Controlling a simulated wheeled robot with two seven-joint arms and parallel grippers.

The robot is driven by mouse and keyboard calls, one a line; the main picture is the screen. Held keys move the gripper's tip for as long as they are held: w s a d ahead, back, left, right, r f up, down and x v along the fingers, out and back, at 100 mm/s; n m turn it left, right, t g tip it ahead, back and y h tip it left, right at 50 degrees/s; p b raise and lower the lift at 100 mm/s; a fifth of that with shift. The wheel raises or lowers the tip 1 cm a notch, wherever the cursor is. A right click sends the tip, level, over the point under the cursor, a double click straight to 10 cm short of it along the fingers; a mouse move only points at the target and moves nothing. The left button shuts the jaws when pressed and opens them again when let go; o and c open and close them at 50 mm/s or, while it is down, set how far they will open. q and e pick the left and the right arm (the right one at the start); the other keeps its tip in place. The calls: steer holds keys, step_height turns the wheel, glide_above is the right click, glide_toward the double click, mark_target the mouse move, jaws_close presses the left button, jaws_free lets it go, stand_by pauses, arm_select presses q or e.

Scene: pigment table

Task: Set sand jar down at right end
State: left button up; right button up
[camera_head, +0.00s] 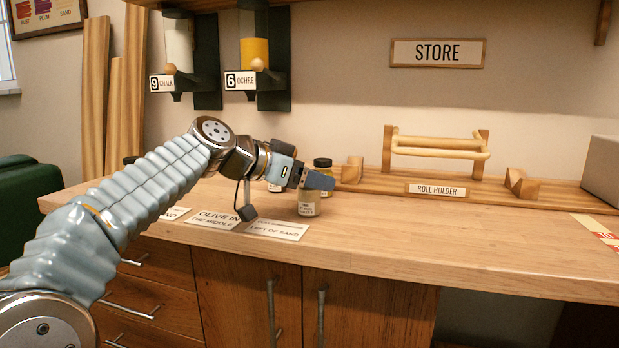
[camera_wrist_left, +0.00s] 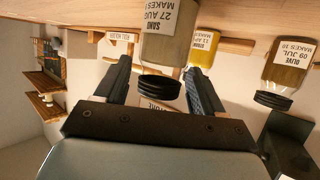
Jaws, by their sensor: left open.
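The sand jar (camera_head: 309,204), pale beige with a black lid, stands upright on the bench behind the right-hand card. In the left wrist view, which is upside down, the sand jar (camera_wrist_left: 168,38) shows its SAND label. My left gripper (camera_head: 318,181) is at the jar's top, partly hiding it. In the wrist view my left gripper (camera_wrist_left: 160,78) is open, with the jar's lid between its fingers; contact cannot be told. An olive jar (camera_wrist_left: 288,62) stands to one side, mostly hidden behind my gripper in the head view. My right gripper is not in view.
A yellow ochre jar (camera_head: 323,164) stands close behind; it also shows in the wrist view (camera_wrist_left: 202,50). Cards (camera_head: 276,230) lie along the front edge. A wooden roll holder (camera_head: 437,152) stands at the back.

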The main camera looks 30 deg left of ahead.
arm_select(q)
steer(key=v, duration=1.2)
steer(key=shift+r, duration=0.2)
